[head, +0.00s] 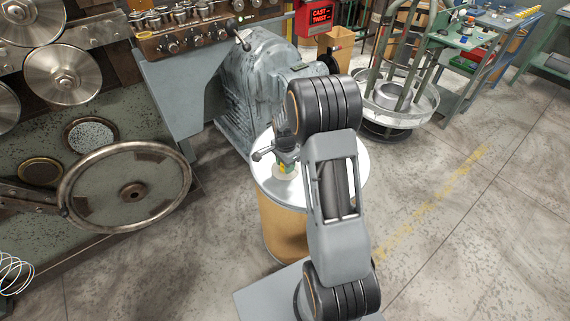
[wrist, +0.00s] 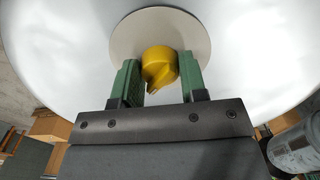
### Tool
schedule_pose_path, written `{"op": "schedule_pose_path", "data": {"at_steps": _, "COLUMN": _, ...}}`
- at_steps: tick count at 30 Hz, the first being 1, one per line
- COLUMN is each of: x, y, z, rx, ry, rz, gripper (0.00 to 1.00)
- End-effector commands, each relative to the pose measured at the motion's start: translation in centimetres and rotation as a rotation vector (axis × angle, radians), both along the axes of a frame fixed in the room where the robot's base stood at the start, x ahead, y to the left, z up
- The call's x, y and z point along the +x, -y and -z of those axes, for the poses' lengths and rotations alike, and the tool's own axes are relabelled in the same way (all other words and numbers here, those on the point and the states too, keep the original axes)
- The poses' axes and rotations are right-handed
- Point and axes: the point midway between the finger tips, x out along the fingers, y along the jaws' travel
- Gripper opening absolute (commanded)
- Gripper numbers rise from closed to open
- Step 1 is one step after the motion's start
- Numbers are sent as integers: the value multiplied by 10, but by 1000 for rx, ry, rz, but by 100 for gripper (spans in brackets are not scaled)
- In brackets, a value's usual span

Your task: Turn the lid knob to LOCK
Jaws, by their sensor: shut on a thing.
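The yellow lid knob (wrist: 160,64) sits on a pale round plate (wrist: 128,36) in the middle of the white lid (wrist: 60,50). The lid (head: 268,185) tops a tan drum (head: 283,228) in the head view. My gripper (wrist: 160,72) has its green fingers on either side of the knob and is shut on it. The knob has a pointed ridge toward the bottom of the wrist view. No LOCK mark can be read.
A grey motor housing (head: 255,85) stands close behind the drum. A large handwheel (head: 125,187) is on the machine at left. A wire reel stand (head: 400,105) is at back right. The floor (head: 470,240) at right is clear.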

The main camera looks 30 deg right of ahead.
Motion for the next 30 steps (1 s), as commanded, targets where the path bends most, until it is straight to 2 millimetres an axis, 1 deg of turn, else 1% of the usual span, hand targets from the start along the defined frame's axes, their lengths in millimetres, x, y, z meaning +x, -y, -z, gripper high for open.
{"op": "schedule_pose_path", "data": {"at_steps": 4, "x": 0, "y": 0, "z": 0, "rx": 0, "ry": 0, "rz": 2, "gripper": 16}}
{"op": "schedule_pose_path", "data": {"at_steps": 5, "x": 0, "y": 0, "z": 0, "rx": 0, "ry": 0, "rz": 2, "gripper": 40}}
{"op": "schedule_pose_path", "data": {"at_steps": 12, "x": 0, "y": 0, "z": 0, "rx": 0, "ry": 0, "rz": 0, "gripper": 63}}
{"op": "schedule_pose_path", "data": {"at_steps": 13, "x": 0, "y": 0, "z": 0, "rx": 0, "ry": 0, "rz": 0, "gripper": 65}}
{"op": "schedule_pose_path", "data": {"at_steps": 20, "x": 0, "y": 0, "z": -1, "rx": 0, "ry": 0, "rz": -1, "gripper": 65}}
{"op": "schedule_pose_path", "data": {"at_steps": 23, "x": 0, "y": 0, "z": -7, "rx": 0, "ry": 2, "rz": -1, "gripper": 65}}
{"op": "schedule_pose_path", "data": {"at_steps": 26, "x": 1, "y": 0, "z": -21, "rx": 0, "ry": 3, "rz": -1, "gripper": 65}}
{"op": "schedule_pose_path", "data": {"at_steps": 30, "x": 1, "y": 0, "z": -50, "rx": 0, "ry": 4, "rz": -1, "gripper": 65}}
